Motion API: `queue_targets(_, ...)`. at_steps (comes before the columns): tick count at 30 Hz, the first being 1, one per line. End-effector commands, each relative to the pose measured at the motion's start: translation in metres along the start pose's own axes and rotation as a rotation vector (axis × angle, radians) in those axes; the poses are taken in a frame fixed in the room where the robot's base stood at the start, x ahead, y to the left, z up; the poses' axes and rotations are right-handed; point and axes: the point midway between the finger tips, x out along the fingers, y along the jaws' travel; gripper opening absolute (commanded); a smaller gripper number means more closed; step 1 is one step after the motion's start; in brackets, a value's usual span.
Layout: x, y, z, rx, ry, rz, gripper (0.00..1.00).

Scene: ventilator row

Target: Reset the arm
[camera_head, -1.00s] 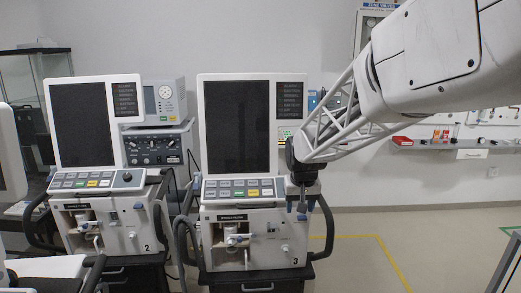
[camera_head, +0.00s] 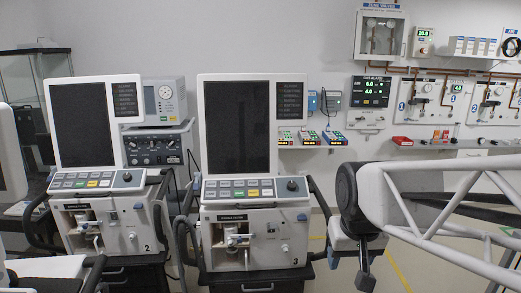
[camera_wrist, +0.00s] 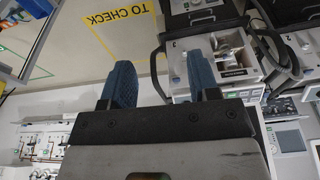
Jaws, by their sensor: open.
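My gripper (camera_head: 364,270) is at the lower right of the head view, to the right of ventilator 3 (camera_head: 209,267) and apart from it in the picture. Its dark fingers point down. In the wrist view, my gripper (camera_wrist: 162,72) shows two dark blue fingers spread apart with nothing between them. The white lattice of my arm runs from the gripper to the right edge of the head view. Ventilator 2 (camera_head: 88,221) stands to the left of ventilator 3. Both have dark, blank screens.
A yellow floor marking (camera_head: 398,270) runs behind my gripper. A wall shelf (camera_head: 440,145) with small items and gas panels (camera_head: 430,100) are at the back right. A "TO CHECK" floor sign (camera_wrist: 121,28) shows in the wrist view. A glass cabinet (camera_head: 20,75) stands far left.

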Motion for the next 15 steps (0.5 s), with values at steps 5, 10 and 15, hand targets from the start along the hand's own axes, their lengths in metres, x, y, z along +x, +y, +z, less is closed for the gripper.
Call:
queue_targets(5,-0.004,0.006,0.046,0.007,0.008,0.003,0.55)
queue_targets(10,-0.004,0.010,0.079,0.013,0.013,0.005,0.55)
queue_targets(15,-0.003,0.012,0.097,0.016,0.014,0.006,0.55)
